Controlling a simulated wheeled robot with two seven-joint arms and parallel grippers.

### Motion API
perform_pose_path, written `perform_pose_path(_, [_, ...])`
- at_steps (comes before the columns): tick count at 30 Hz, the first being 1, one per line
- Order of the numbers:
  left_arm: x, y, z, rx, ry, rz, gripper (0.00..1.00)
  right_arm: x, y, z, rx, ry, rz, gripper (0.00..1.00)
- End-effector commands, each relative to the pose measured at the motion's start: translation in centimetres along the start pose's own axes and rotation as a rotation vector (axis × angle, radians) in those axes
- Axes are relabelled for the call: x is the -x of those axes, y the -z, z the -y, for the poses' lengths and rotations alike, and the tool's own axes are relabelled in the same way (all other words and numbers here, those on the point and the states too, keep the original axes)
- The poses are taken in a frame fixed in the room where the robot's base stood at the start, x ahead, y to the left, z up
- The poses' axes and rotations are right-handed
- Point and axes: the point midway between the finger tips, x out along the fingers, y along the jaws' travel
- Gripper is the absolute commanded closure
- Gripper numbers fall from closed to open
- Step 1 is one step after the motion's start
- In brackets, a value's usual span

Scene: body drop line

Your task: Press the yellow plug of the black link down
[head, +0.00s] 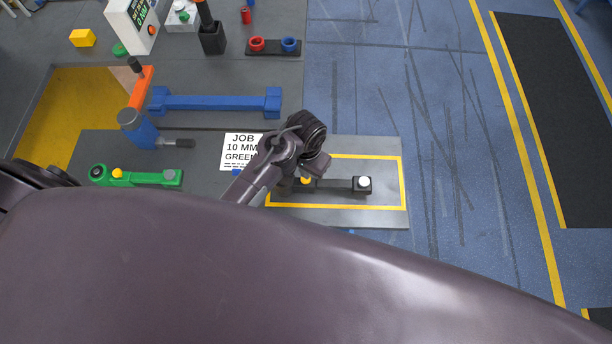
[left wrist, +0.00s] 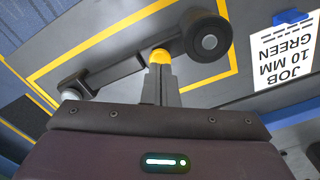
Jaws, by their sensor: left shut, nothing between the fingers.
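The black link (head: 335,186) lies inside the yellow-outlined rectangle on the grey bench. It has a pale round knob (head: 364,183) at its right end. Its yellow plug (head: 306,180) shows near my left gripper (head: 313,172) in the head view. In the left wrist view, the black link (left wrist: 125,67) runs across the picture, and my shut left fingers (left wrist: 161,68) point at the yellow plug (left wrist: 161,54), with their tips at or very near it. Whether they touch cannot be told. The fingers hold nothing. My right gripper is not in view.
A job card (head: 240,150) reading 10 MM GREEN lies beside the outline. A green link (head: 138,178) with a yellow plug, a blue-headed tool (head: 140,130) and a blue bar (head: 215,103) lie to the left. Blue floor is right of the bench.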

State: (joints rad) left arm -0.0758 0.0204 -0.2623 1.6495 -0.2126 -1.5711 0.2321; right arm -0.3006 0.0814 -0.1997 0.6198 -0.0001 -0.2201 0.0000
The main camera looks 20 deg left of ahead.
Motion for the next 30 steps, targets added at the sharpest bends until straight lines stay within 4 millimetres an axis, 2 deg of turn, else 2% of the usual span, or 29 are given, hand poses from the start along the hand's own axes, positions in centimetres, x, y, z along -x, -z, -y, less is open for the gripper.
perform_pose_path(30, [-2.5, 0.0, 0.0, 0.0, 0.001, 0.001, 1.0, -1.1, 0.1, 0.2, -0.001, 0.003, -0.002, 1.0])
